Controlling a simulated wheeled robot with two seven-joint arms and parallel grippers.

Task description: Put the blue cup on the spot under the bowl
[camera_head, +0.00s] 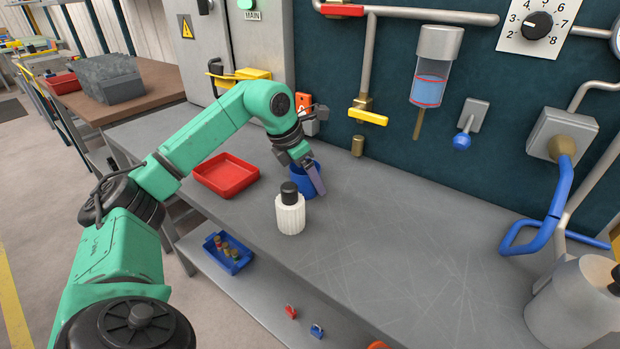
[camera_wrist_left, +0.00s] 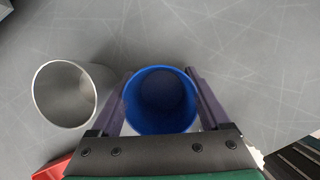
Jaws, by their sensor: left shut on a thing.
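My left gripper (camera_head: 308,178) is shut on the blue cup (camera_head: 299,184) near the back of the grey bench. In the left wrist view the blue cup (camera_wrist_left: 160,103) is upright and empty between the two fingers of my left gripper (camera_wrist_left: 161,100). I cannot tell whether it touches the bench. The clear bowl (camera_head: 430,90) with blue liquid hangs on the wall to the right, with a thin tube below it. The bench under the bowl (camera_head: 425,190) is bare; I see no marked spot. My right gripper is not in view.
A white ribbed bottle (camera_head: 290,216) with a black cap stands just in front of the cup. A red tray (camera_head: 226,182) lies to the left. A grey metal cup (camera_wrist_left: 65,95) is beside the blue cup. A blue lever (camera_head: 548,222) and a grey can (camera_head: 570,305) are at right.

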